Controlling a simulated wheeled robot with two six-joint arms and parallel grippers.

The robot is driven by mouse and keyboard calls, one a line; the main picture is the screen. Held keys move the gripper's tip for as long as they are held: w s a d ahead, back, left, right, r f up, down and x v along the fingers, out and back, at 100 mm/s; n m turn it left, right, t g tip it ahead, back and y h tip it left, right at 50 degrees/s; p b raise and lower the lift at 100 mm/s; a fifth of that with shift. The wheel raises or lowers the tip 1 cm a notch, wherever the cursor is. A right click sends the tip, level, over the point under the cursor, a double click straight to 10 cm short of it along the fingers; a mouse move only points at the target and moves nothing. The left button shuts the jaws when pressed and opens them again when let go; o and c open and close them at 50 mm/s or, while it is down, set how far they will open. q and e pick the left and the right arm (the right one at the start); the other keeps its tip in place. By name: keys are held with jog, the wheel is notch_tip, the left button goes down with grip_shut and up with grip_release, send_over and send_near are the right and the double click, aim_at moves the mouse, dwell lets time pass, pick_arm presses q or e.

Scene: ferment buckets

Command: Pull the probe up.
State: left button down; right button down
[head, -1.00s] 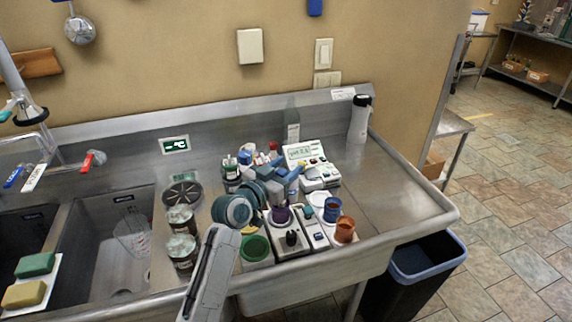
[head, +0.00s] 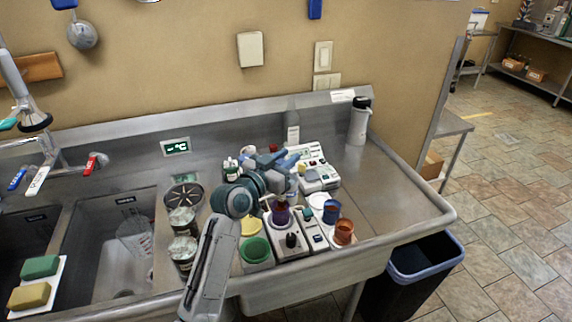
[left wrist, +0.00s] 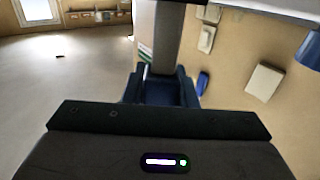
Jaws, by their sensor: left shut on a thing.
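My left gripper (head: 292,168) reaches over the cluster of instruments on the steel counter. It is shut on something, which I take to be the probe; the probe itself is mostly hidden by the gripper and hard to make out. A purple vessel (head: 281,214) stands below the gripper on a white stirrer unit with a dark knob (head: 291,240). A white meter (head: 318,172) with a display stands to the right of the gripper. My right gripper is not in view.
A green cup (head: 256,250), a blue cup (head: 331,211) and an orange cup (head: 344,232) stand close around. Lidded jars (head: 183,222) are to the left, beside the sink basin (head: 100,250). The counter's right side is clear.

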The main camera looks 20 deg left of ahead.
pick_arm(q)
jog(key=shift+r, duration=0.9)
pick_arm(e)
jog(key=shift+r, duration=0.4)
pick_arm(q)
jog(key=c, duration=1.2)
grip_release()
jog(key=shift+r, duration=0.1)
jog(key=shift+o, duration=0.2)
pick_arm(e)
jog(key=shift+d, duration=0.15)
